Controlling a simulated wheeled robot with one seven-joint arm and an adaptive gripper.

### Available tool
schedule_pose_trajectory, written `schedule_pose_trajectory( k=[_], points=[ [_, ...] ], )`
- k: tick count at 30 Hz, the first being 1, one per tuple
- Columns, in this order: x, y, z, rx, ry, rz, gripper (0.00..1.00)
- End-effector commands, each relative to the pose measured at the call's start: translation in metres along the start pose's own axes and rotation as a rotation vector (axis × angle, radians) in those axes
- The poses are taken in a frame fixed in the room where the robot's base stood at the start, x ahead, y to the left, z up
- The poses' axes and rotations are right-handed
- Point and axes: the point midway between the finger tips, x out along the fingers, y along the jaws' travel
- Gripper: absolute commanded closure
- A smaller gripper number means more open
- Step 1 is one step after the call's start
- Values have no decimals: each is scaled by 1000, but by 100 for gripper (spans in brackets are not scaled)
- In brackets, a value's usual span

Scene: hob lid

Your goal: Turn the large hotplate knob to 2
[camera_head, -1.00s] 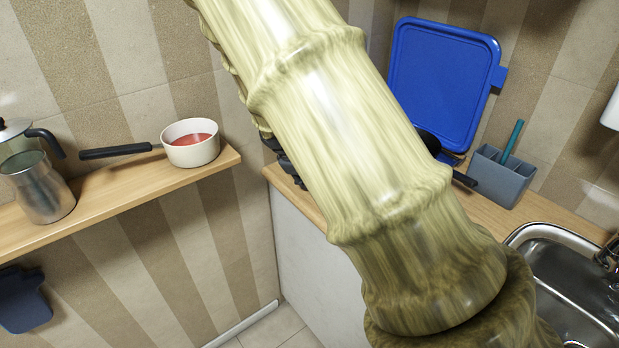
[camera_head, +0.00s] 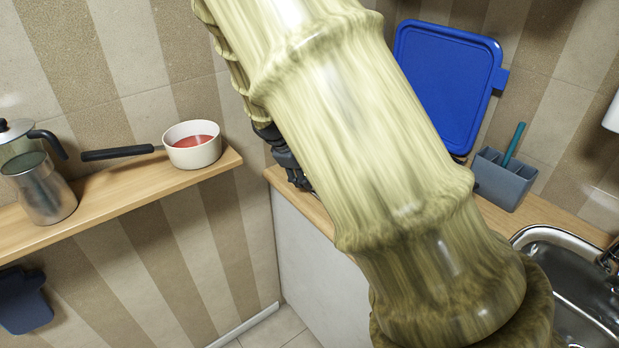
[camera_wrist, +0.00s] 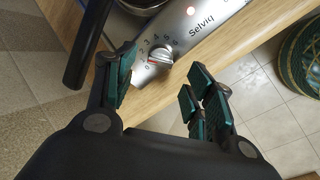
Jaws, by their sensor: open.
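In the wrist view a round pale knob (camera_wrist: 160,57) sits on the silver hob panel (camera_wrist: 212,28), with printed numbers around it and the name Selviq beside it. I cannot tell which hotplate it belongs to, or exactly which number it points to. My gripper (camera_wrist: 163,64) is open and empty. Its left finger is just left of the knob and its right finger is to the lower right; I see no clear contact. In the head view my arm hides the hob and knob, and only a dark part of my gripper (camera_head: 290,167) shows.
A blue board (camera_head: 447,85), a grey utensil holder (camera_head: 505,180) and the sink (camera_head: 575,270) are at the right. A saucepan (camera_head: 191,145) stands on the left shelf.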

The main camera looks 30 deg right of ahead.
Motion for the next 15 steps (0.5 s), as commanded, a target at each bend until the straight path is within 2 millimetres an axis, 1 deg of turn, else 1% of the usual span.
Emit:
schedule_pose_trajectory(
  k=[1, 9, 12, 15],
  points=[
    [-9, 1, 0, 1, 2, 2, 46],
    [-50, 0, 0, 0, 1, 0, 46],
    [-62, 0, 0, 0, 1, 0, 46],
    [-70, 0, 0, -1, 1, 0, 46]
  ],
)
